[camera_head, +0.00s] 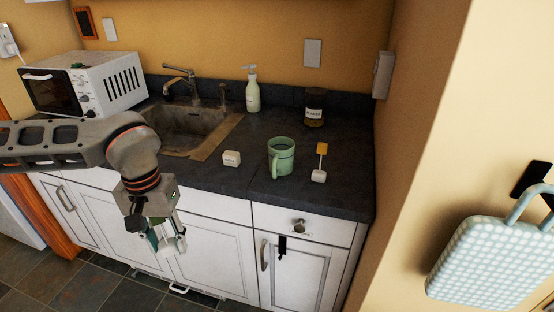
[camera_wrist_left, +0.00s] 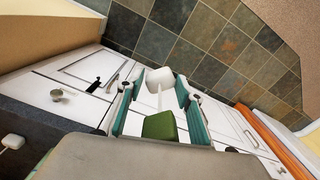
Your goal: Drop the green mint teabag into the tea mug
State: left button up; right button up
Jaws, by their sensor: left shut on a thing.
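The green mint teabag (camera_wrist_left: 160,126) shows in the left wrist view as a green tag on a string with a white bag (camera_wrist_left: 158,78) at its far end. My left gripper (camera_wrist_left: 162,90) is shut on it, with the white bag between the fingertips. In the head view my left gripper (camera_head: 170,243) points down in front of the white cabinets, left of the mug and off the counter's front edge. The pale green tea mug (camera_head: 281,160) stands upright on the dark counter; its inside bottom is hidden. My right gripper is not in view.
Right of the mug lies another teabag (camera_head: 318,176) with a yellow tag. A small white block (camera_head: 231,158) lies left of the mug. A soap bottle (camera_head: 252,95) and dark jar (camera_head: 314,107) stand behind. The sink (camera_head: 187,124) and microwave (camera_head: 88,84) are to the left.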

aim_at(279, 167)
jog(key=j+z, duration=0.1)
jog(key=z, duration=0.3)
jog(key=j+z, duration=0.1)
jog(key=z, duration=0.3)
jog(key=j+z, duration=0.1)
jog(key=z, duration=0.3)
jog(key=k+j+z, duration=0.1)
jog(key=j+z, duration=0.25)
jog(key=k+j+z, duration=0.2)
jog(key=j+z, duration=0.15)
jog(key=k+j+z, duration=0.1)
jog(key=j, duration=0.25)
jog(key=k+j+z, duration=0.15)
jog(key=k+j, duration=0.15)
jog(key=j, duration=0.25)
jog(key=k+j, duration=0.15)
jog(key=i+j, duration=0.1)
jog(key=i, duration=0.15)
